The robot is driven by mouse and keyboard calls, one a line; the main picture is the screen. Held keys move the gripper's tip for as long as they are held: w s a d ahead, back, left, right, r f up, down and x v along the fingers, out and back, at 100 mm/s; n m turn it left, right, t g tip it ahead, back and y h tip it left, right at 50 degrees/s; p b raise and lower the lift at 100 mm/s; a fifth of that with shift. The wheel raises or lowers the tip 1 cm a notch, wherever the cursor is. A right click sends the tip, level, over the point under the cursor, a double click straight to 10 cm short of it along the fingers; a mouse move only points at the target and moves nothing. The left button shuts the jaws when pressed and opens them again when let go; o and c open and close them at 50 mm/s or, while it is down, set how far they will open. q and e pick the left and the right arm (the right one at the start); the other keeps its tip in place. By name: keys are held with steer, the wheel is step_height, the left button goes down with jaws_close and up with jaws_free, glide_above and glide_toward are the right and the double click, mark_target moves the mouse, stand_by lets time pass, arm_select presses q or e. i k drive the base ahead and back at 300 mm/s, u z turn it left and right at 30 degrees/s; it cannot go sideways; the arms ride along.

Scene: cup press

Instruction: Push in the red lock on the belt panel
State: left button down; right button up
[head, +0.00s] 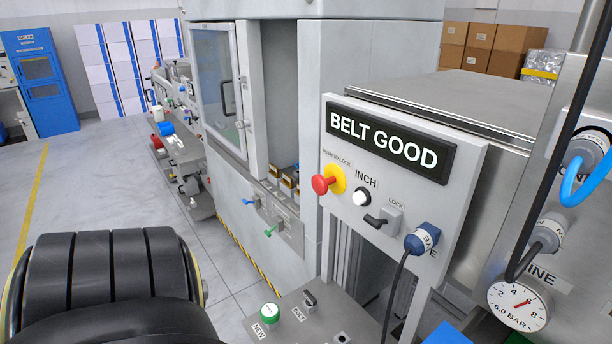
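The belt panel (372,158) is a light grey upright plate right of the middle, with a black sign reading BELT GOOD (388,139) along its top. The red lock (320,185) is a mushroom knob on a yellow collar (336,178) at the panel's left edge, under the words PUSH TO LOCK. Its head stands out from the collar toward the left. Nothing touches it. Neither of my grippers shows in the head view.
Beside the lock are a white INCH button (362,197), a black lock lever (376,221) and a blue plug (416,242) with a hanging black cable. A pressure gauge (517,305) is at the lower right.

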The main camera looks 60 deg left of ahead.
mark_target(319, 185)
steer(key=k, duration=0.65)
steer(key=u, duration=0.8)
steer(key=i, duration=0.5)
